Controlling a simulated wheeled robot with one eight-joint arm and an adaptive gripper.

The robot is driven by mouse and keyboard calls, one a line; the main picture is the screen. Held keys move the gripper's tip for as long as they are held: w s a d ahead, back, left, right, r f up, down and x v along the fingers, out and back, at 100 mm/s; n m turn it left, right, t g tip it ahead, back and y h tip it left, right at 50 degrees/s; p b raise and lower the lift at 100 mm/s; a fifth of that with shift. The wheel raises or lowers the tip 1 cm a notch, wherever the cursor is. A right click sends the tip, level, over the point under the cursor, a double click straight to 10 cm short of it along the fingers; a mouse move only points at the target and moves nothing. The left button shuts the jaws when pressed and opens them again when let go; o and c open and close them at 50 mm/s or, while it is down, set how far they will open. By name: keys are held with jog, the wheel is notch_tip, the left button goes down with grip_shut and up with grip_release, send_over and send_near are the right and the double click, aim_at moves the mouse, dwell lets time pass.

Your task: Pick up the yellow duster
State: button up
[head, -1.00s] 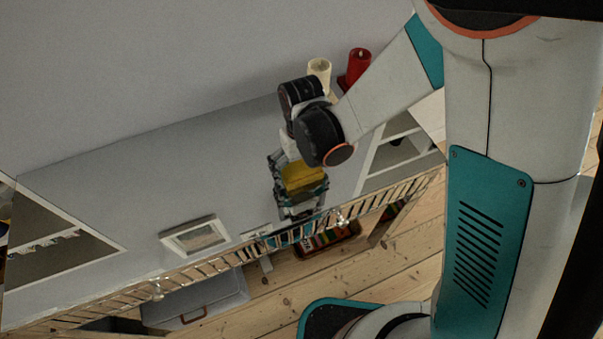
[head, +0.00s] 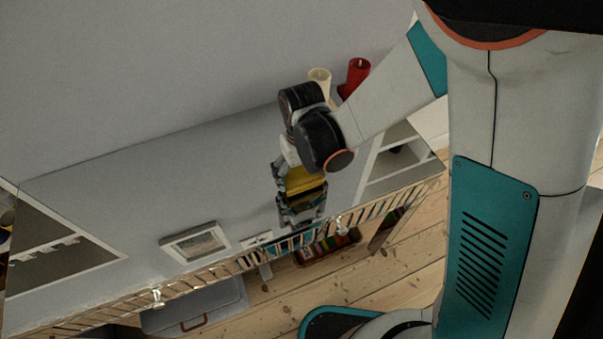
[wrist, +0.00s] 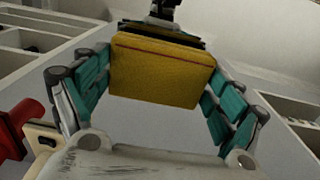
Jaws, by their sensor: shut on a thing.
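The yellow duster (wrist: 160,75) is a block with a yellow body, a thin red line near its top edge and a dark layer behind it. In the wrist view it sits between the two teal-padded fingers of my gripper (wrist: 162,92), which is shut on it. In the head view the duster (head: 306,181) shows as a yellow patch within my gripper (head: 301,200), over the grey surface near its slatted front edge. The fingers and wrist partly hide it. Whether it is clear of the surface is hard to tell.
A small framed picture (head: 195,243) lies left on the grey surface. Open compartments (head: 396,158) lie right. The surface between is clear.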

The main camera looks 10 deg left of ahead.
aim_at(301, 175)
notch_tip(301, 175, up, 19)
jog(key=p, duration=1.2)
jog(key=shift+f, duration=0.15)
jog(key=shift+o, duration=0.4)
